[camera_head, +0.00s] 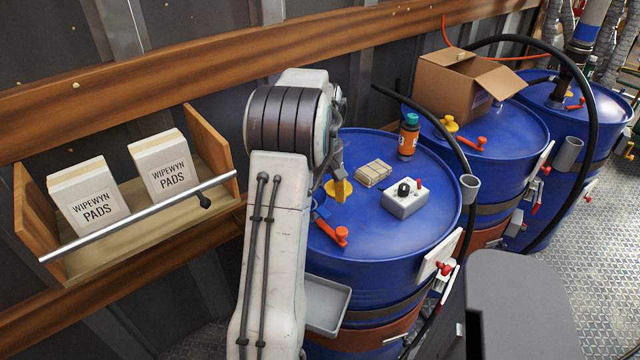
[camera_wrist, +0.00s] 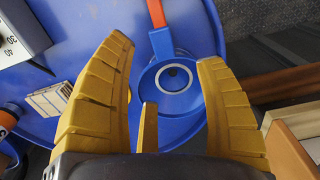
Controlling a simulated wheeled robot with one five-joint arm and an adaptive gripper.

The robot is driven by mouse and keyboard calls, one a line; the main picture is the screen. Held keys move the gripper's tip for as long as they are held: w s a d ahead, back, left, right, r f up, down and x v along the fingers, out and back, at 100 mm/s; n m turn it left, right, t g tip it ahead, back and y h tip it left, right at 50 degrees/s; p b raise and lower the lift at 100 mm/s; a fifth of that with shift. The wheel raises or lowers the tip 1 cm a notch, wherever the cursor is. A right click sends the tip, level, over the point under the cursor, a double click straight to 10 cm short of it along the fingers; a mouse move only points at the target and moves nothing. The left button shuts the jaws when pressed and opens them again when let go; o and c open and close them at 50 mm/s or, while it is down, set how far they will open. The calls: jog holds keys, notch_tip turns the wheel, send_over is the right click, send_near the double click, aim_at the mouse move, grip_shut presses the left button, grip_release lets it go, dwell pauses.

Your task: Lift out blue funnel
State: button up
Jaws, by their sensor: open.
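The blue funnel (camera_wrist: 148,80) shows in the wrist view as a round blue mouth with a pale ring and a dark centre, at the top of the blue drum (camera_wrist: 80,25). A blue strip runs up from its rim to an orange bar (camera_wrist: 155,12). My gripper (camera_wrist: 165,52) is open, with its yellow fingers on either side of the funnel in the picture and nothing between them. I cannot tell its height above the funnel. In the head view my gripper (camera_head: 339,188) is over the left part of the drum (camera_head: 385,250), and my arm hides most of the funnel.
A black hose (camera_head: 465,160) arches on the right. A shelf with white boxes (camera_head: 88,198) is left.

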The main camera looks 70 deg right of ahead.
aim_at(321, 207)
jog(key=shift+f, duration=2.2)
jog(key=shift+o, duration=0.2)
grip_shut()
jog(key=shift+c, duration=0.2)
grip_release()
jog(key=shift+r, duration=3.7)
